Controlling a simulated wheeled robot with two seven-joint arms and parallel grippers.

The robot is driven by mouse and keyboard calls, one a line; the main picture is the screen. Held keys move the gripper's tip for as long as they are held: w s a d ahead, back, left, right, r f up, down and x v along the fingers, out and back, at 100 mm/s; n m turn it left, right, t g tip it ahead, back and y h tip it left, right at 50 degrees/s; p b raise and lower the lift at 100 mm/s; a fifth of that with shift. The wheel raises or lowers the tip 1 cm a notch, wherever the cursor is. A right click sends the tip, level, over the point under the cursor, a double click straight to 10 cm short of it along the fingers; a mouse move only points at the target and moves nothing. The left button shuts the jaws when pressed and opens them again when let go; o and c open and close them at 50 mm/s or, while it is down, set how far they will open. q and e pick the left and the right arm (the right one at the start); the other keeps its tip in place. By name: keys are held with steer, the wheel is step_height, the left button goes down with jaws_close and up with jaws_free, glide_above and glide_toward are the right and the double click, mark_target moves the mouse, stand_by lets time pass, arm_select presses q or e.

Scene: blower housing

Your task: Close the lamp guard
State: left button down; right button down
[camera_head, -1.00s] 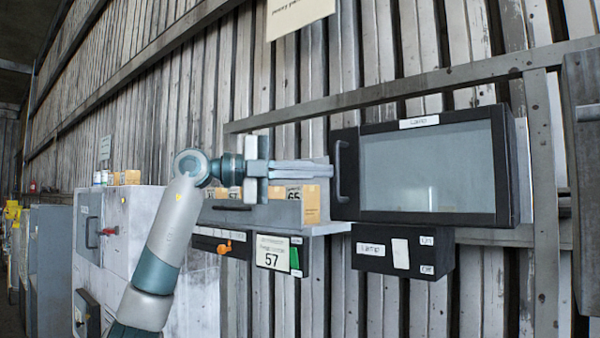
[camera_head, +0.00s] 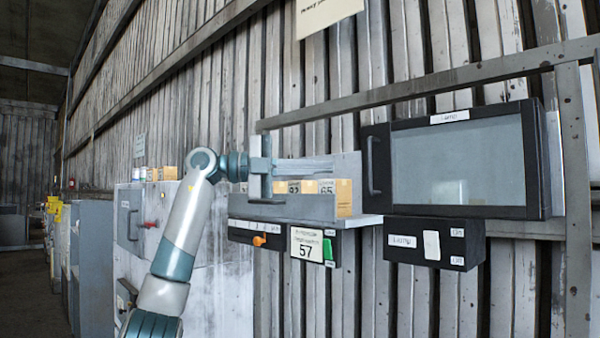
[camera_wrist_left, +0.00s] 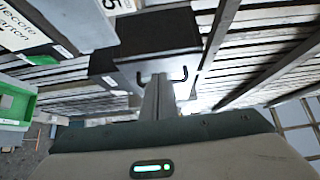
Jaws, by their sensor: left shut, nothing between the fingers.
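The lamp guard (camera_head: 465,112) is a dark frame around a grey glass pane, with a "LAMP" label on top. Its upright bar handle (camera_head: 373,165) is at the left end. The guard looks close against its housing, but I cannot tell whether it is fully closed. My left gripper (camera_head: 332,166) is shut and empty, left of the handle and pointing toward it. In the left wrist view, the shut fingers (camera_wrist_left: 160,92) point at the dark handle (camera_wrist_left: 162,76) on a black box; I see no clear contact. My right gripper is not in view.
A black switch box (camera_head: 435,243) hangs below the guard. A grey shelf (camera_head: 300,210) with several small cartons lies below my left gripper, with a "57" sign (camera_head: 308,244) under it. Grey rails (camera_head: 420,88) frame the wall around the guard.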

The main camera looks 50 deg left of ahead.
arm_select(q)
steer(key=a, duration=0.5)
steer(key=shift+s+r, duration=0.1)
steer(key=shift+s, duration=0.3)
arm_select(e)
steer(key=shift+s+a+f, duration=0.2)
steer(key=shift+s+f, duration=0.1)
arm_select(q)
steer(key=shift+s+d, duration=0.1)
steer(key=shift+d, duration=0.05)
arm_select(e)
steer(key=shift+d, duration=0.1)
